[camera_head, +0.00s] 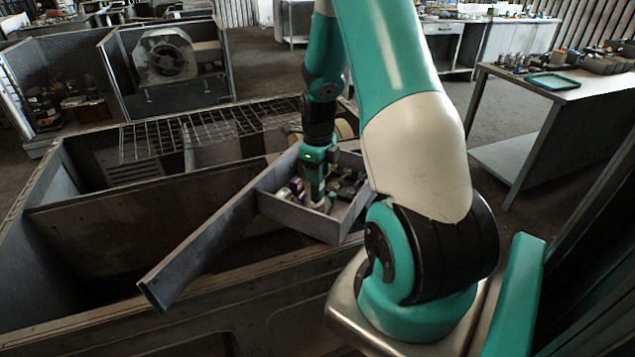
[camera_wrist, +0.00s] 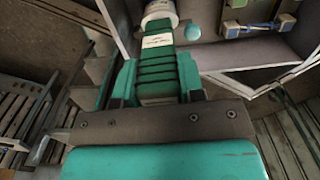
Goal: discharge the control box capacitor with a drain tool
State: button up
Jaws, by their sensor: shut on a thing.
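The control box (camera_head: 298,217) is a grey open-topped box with several small parts inside, seen in the middle of the head view. Its grey inner wall (camera_wrist: 230,55) fills the upper right of the wrist view. My gripper (camera_head: 315,178) points down into the box. In the wrist view my gripper (camera_wrist: 157,82) is shut on the drain tool (camera_wrist: 157,66), which has a dark green ribbed handle and a white label. A pale cylinder (camera_wrist: 160,12) shows at the tool's far end. I cannot tell whether it is the capacitor or part of the tool, nor whether they touch.
A long grey rail (camera_head: 205,250) slopes down from the box. A wire rack (camera_head: 205,130) lies over the housing behind. A bench (camera_head: 560,85) with a green tray (camera_head: 552,81) stands at right.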

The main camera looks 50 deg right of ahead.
dwell(0.4)
jog(key=shift+r+p, duration=2.9)
jog(key=shift+r, duration=0.6)
